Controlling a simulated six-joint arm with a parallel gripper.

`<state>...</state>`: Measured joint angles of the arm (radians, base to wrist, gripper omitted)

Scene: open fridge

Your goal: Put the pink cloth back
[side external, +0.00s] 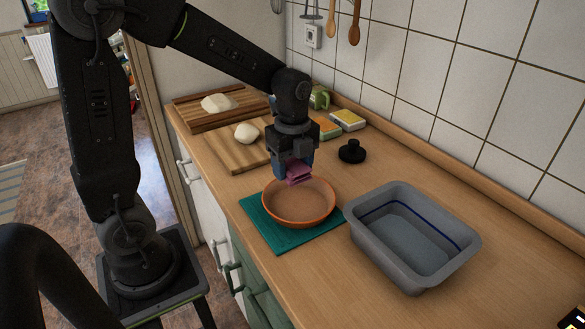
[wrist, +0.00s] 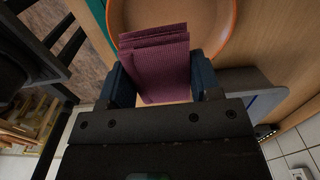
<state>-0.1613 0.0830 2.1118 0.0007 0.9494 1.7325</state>
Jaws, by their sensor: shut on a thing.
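A folded pink cloth (side external: 298,174) is held in my gripper (side external: 294,168), above the far part of an orange-rimmed round dish (side external: 300,221). In the wrist view the cloth (wrist: 158,65) shows as several ribbed layers between the two blue fingers of my gripper (wrist: 160,82). The dish (wrist: 226,30) lies beyond it in that view. The dish stands on a green mat (side external: 262,226). Whether the cloth touches the dish I cannot tell.
A grey tub (side external: 460,243) stands right of the dish. A black knob-like object (side external: 352,152), sponges (side external: 347,119) and a green mug (side external: 320,98) are behind. Cutting boards (side external: 228,152) with dough (side external: 246,133) lie to the left.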

